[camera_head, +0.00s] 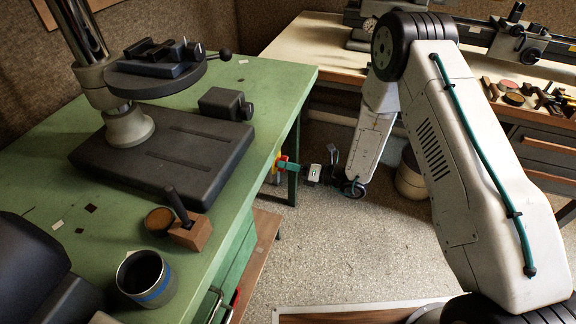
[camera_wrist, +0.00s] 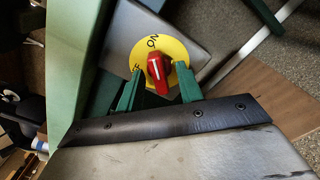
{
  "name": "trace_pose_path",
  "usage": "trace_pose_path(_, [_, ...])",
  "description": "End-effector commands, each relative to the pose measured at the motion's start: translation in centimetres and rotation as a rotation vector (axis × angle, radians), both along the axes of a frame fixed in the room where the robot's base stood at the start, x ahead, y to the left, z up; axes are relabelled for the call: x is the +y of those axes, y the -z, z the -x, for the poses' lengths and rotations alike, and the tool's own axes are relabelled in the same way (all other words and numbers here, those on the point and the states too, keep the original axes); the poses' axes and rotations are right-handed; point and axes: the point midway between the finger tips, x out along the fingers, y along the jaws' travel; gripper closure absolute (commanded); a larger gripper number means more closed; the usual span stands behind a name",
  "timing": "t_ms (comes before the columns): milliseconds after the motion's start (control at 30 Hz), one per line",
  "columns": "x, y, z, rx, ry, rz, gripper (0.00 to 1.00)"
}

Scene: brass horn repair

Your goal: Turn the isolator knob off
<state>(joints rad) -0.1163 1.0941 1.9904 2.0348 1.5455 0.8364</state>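The red isolator knob (camera_wrist: 158,72) sits on a yellow disc (camera_wrist: 178,50) on a grey box. The disc reads ON at the top, and part of another word shows at the left, by the finger. The knob's long axis stands nearly upright, with its white mark toward ON. My gripper (camera_wrist: 159,76) is open, with one green finger on each side of the knob's lower part. Gaps show on both sides; I cannot tell how deep the fingers reach. In the head view my gripper (camera_head: 287,168) is small beside the yellow and red isolator (camera_head: 277,160), at the green bench's side.
The green bench (camera_head: 270,92) holds a dark drill press stand (camera_head: 165,150), a small vise, a wooden block and a mug (camera_head: 146,278). A second bench (camera_head: 310,48) with tools stands behind. A bucket (camera_head: 410,180) stands on the floor. The floor between the benches is mostly open.

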Motion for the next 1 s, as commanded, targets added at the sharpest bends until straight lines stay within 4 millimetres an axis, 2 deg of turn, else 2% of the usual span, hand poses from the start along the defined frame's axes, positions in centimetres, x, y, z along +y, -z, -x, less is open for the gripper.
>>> trace_pose_path(200, [0.03,0.00,-0.01,0.000,0.000,0.000,0.64])
trace_pose_path(333, [0.01,0.00,-0.02,0.000,0.000,0.000,1.00])
trace_pose_path(733, [0.06,0.00,-0.05,-0.031,0.000,0.011,1.00])
trace_pose_path(1000, [0.06,0.01,-0.09,-0.174,-0.001,0.064,1.00])
